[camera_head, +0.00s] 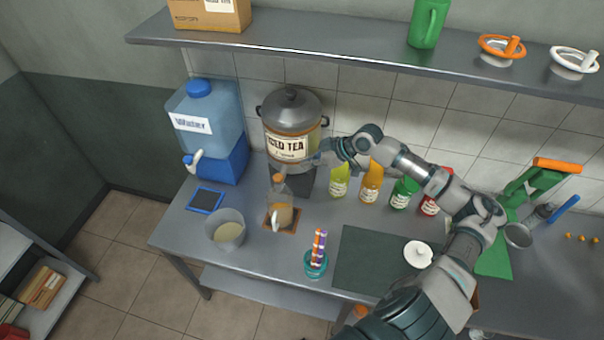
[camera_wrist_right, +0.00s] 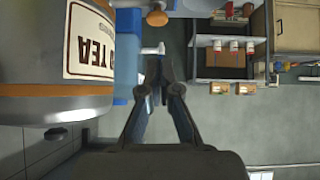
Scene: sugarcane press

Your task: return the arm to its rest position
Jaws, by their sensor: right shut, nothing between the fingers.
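My right arm comes in from the lower right and reaches left over the counter. Its gripper (camera_head: 312,162) is at the lower right front of the metal iced tea dispenser (camera_head: 292,115). In the right wrist view the fingers (camera_wrist_right: 158,68) are together and empty, beside the dispenser (camera_wrist_right: 50,105) with its label. I cannot tell whether the gripper touches it. A pitcher (camera_head: 282,212) with tan liquid stands on a brown mat in front of the dispenser, below and left of the gripper. My left gripper is not in view.
Coloured bottles (camera_head: 371,185) stand under the forearm. A water dispenser (camera_head: 205,125) is at the left, a clear container (camera_head: 225,232) in front. A teal cup (camera_head: 316,262) holds striped sticks. A dark mat (camera_head: 372,262), a white lidded pot (camera_head: 418,254) and a green press (camera_head: 535,185) lie right. A shelf (camera_head: 350,55) hangs above.

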